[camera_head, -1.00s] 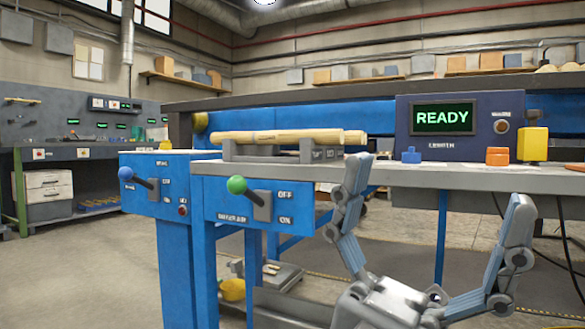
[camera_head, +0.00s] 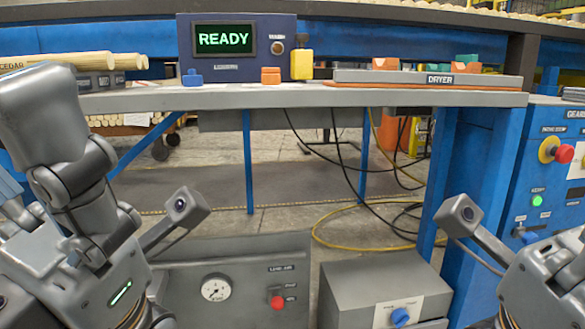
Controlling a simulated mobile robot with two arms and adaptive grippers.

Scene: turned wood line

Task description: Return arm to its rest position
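My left gripper (camera_head: 42,120) is at the left edge of the head view, in front of the bench. One grey finger stands up large and close. The other finger is mostly hidden or cut off, so the gap between them cannot be judged. I see nothing held in it. Part of my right gripper's housing (camera_head: 545,285) shows at the lower right. Its fingers are out of the picture, so whether it is open or shut does not show.
The grey worktop (camera_head: 230,97) bears a READY display (camera_head: 225,40), a dryer tray (camera_head: 360,78) and wooden rods (camera_head: 75,61). Below stand a gauge box (camera_head: 235,285) and a grey box with a blue knob (camera_head: 385,285). A blue control panel (camera_head: 560,190) is at right. Cables hang beneath.

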